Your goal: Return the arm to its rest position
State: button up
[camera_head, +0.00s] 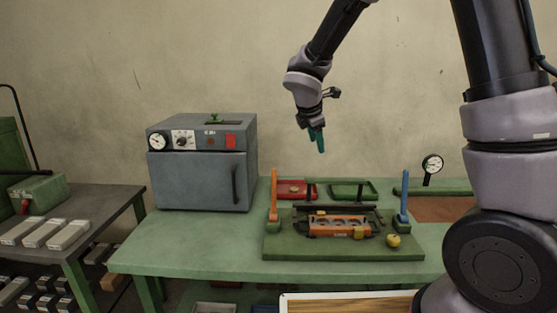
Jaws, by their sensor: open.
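My gripper (317,140) hangs in the air above the green workbench (190,248), in front of the bare wall. Its teal fingers point down. It is open, and nothing shows between the fingers. My arm comes from the right, bends out of the top of the picture and reaches back down to the gripper. The gripper is well above the bench and touches nothing.
Below my gripper stands a green fixture board (290,250) with an orange post (273,196), a blue post (404,200) and a yellow knob (393,241). A grey oven (200,165) stands at left. A dial gauge (432,163) stands at right.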

jog(key=s+d+r+m+y, duration=0.3)
jog(key=s+d+r+m, duration=1.05)
jog(key=s+m, duration=0.4)
jog(key=s+r+m+t+y, duration=0.1)
jog(key=s+r+m, duration=0.1)
jog(key=s+m, duration=0.6)
jog(key=shift+d+y, duration=0.15)
jog(key=shift+y, duration=0.25)
jog(key=shift+m, duration=0.25)
dwell(0.7)
